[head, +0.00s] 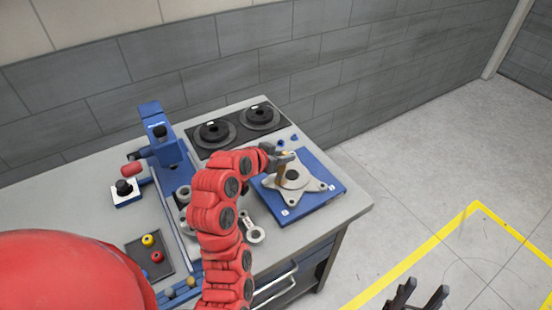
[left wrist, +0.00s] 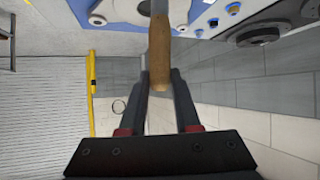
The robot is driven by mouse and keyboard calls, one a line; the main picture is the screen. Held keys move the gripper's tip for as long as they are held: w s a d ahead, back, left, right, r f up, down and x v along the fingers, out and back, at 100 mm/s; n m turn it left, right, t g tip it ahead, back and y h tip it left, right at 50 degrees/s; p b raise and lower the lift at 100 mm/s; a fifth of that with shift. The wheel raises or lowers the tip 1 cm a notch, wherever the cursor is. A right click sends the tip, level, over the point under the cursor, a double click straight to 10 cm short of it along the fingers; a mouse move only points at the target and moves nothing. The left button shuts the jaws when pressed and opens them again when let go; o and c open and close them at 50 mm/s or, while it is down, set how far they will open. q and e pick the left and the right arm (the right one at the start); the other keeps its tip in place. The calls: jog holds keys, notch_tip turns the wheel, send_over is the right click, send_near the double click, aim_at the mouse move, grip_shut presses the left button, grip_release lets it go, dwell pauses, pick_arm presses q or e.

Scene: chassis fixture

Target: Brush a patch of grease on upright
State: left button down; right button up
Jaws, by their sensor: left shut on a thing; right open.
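The upright, a grey metal star-shaped part with a round hub (head: 309,186), lies on a blue fixture plate (head: 325,201) at the right end of the bench. My left gripper (head: 279,158) is over the left rear side of the upright, shut on a brush. The brush's brown wooden handle (left wrist: 160,50) runs between the fingers (left wrist: 160,78) in the left wrist view, pointing away over the blue plate. The bristles are hidden or too small to see, so contact with the upright cannot be told. No grease patch is discernible. My right gripper (head: 416,298) is open and empty, beyond the bench.
Two black discs (head: 238,125) sit on a dark mat behind. A blue press-like tool (head: 163,140) stands at left. A dark tray (head: 150,256) holds coloured balls. A metal link (head: 252,230) lies in front of the plate. Open floor (head: 420,215) is at right.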

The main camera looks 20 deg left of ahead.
pick_arm(q)
jog(key=shift+w+d, duration=0.55)
jog(key=shift+w, duration=0.05)
jog(key=shift+a, duration=0.1)
jog(key=shift+r, duration=0.2)
jog(key=shift+r+p, duration=0.5)
jog(key=shift+r, duration=2.3)
jog(key=shift+r, duration=0.65)
jog(key=shift+r+p, duration=0.9)
jog(key=shift+p, duration=0.1)
jog(key=shift+s, duration=0.1)
